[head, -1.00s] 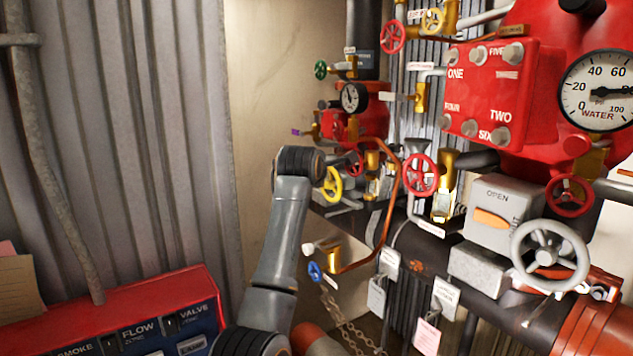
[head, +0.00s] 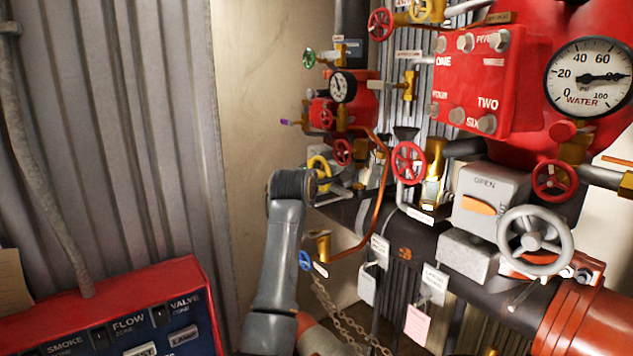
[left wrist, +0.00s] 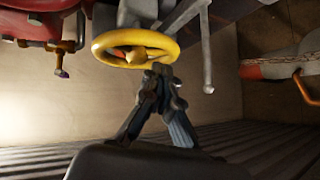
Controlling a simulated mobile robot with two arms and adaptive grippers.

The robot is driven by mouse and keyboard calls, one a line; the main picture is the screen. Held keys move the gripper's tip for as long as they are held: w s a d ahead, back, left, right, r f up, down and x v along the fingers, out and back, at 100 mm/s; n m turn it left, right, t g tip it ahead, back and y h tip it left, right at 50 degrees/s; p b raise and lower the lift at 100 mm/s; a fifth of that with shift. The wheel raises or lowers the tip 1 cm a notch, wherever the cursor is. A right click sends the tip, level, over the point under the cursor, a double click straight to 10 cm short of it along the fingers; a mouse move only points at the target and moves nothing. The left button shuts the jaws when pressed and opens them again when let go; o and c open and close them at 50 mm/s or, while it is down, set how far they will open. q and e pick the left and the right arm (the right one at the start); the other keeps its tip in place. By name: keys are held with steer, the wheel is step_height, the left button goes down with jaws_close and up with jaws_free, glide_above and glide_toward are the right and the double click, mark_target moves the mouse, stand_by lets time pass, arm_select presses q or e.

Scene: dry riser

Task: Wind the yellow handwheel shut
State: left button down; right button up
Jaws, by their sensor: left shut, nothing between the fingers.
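The yellow handwheel (head: 318,161) is on the small valve pipework left of the black main pipe, partly hidden behind my left wrist in the head view. In the left wrist view the yellow handwheel (left wrist: 137,55) shows its full rim and hub, seen at a slant. My left gripper (left wrist: 160,72) is shut and empty, its fingertips at the near lower rim of the wheel. I cannot tell whether they touch it. In the head view the wrist hides the fingers. My right gripper is in neither view.
Red handwheels (head: 343,151) and a gauge (head: 343,87) crowd above the yellow wheel. A copper tube (head: 381,190) curves just to its right, with a blue handle (head: 305,260) below. A corrugated wall (head: 110,150) and red alarm panel (head: 150,300) are on the left.

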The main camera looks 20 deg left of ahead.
arm_select(q)
steer(key=shift+a, duration=0.1)
stand_by(0.3)
steer(key=s+a, duration=0.2)
steer(key=s, duration=0.1)
steer(key=shift+a, duration=0.2)
steer(key=shift+w, duration=0.1)
